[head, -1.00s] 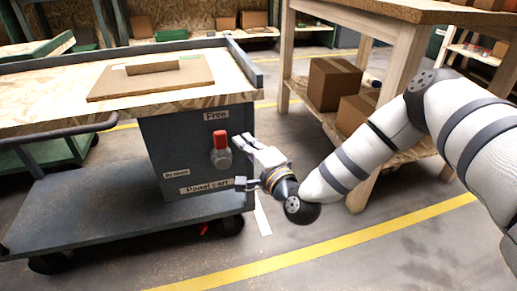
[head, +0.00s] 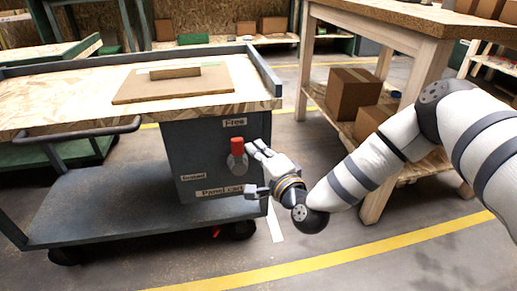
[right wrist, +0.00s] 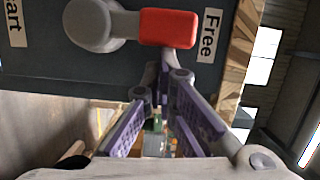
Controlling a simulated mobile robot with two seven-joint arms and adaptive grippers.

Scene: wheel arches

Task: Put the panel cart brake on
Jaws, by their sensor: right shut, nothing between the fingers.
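The panel cart (head: 150,213) stands at left, with a dark box under its wooden top. On the box face is a brake lever with a red handle (head: 237,147) on a grey round hub (head: 238,165). The handle points up toward the "Free" label (head: 234,122). A smaller label (head: 192,177) sits left of the hub, too small to read surely. My right gripper (head: 256,150) is shut and empty, just right of the lever. In the right wrist view its fingertips (right wrist: 165,72) are close by the red handle (right wrist: 168,27); contact cannot be told. My left gripper is not in view.
A wooden workbench (head: 432,48) with cardboard boxes (head: 352,98) on its lower shelf stands at right. A flat board (head: 150,92) lies on the cart top. The cart's push handle (head: 85,135) is at left. Floor with a yellow line (head: 300,262) is clear in front.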

